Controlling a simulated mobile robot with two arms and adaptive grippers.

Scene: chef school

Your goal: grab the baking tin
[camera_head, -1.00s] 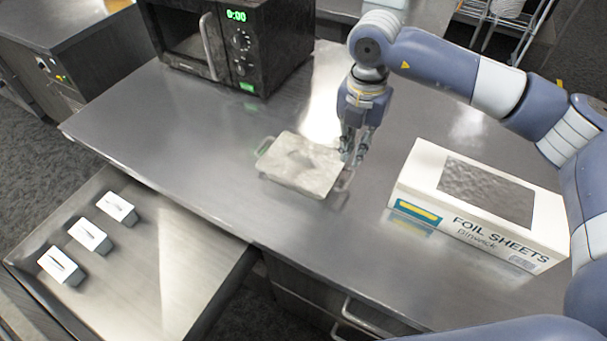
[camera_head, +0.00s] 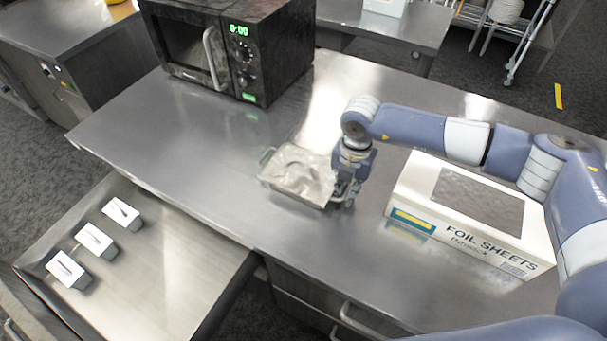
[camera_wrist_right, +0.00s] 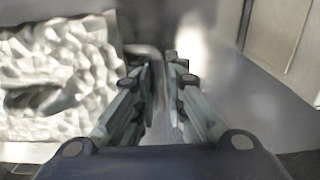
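The baking tin (camera_head: 297,174) lies on the steel counter, its top covered with crumpled foil. My right gripper (camera_head: 346,192) is low over the counter at the tin's right end, pointing down. In the right wrist view the foil top (camera_wrist_right: 60,85) fills the left side. The tin's right handle (camera_wrist_right: 146,50) reaches toward the gap between the fingers (camera_wrist_right: 162,90). The fingers are apart, with a narrow gap between them; contact with the handle cannot be made out. My left gripper is not in view.
A white foil sheets box (camera_head: 465,215) stands right of my right gripper. A black microwave (camera_head: 235,50) stands at the back left. Three white holders (camera_head: 95,240) lie on the lower surface at front left. The counter left of the tin is clear.

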